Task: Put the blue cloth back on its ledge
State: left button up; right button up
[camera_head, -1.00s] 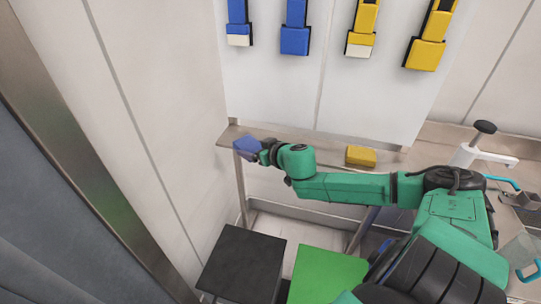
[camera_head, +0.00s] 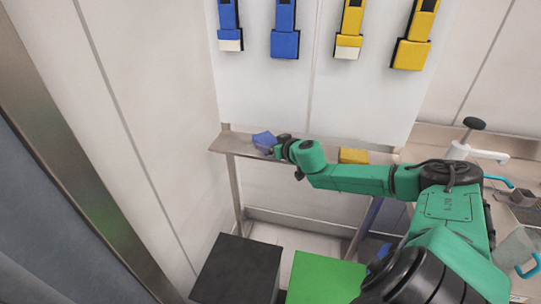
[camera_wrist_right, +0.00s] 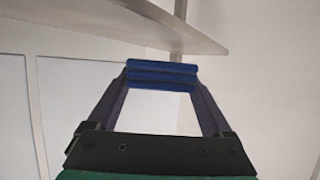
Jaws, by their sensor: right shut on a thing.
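The blue cloth (camera_head: 264,138) is a small folded pad, held near the left end of the metal ledge (camera_head: 229,143). My right gripper (camera_head: 271,148) is shut on it, reaching in from the right. In the right wrist view the cloth (camera_wrist_right: 162,68) shows as a blue band between the two fingertips, and the ledge (camera_wrist_right: 165,22) crosses above and beyond it. From the head view the cloth overlaps the ledge; I cannot tell whether it touches it. My left gripper is not in view.
A yellow cloth (camera_head: 354,156) lies on the ledge further right. Blue and yellow tools hang on the white wall panel above. A black box (camera_head: 237,268) and a green box (camera_head: 325,277) stand below. A sink tap (camera_head: 462,147) is at the right.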

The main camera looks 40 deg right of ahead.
aim_at(270, 159)
notch_tip(270, 159, down, 4)
jog(key=shift+r, duration=0.2)
jog(key=shift+f+b, duration=0.2)
jog(key=shift+b, duration=0.2)
jog(key=o, duration=1.3)
jog(key=shift+r, duration=0.1)
jog(key=shift+r, duration=0.1)
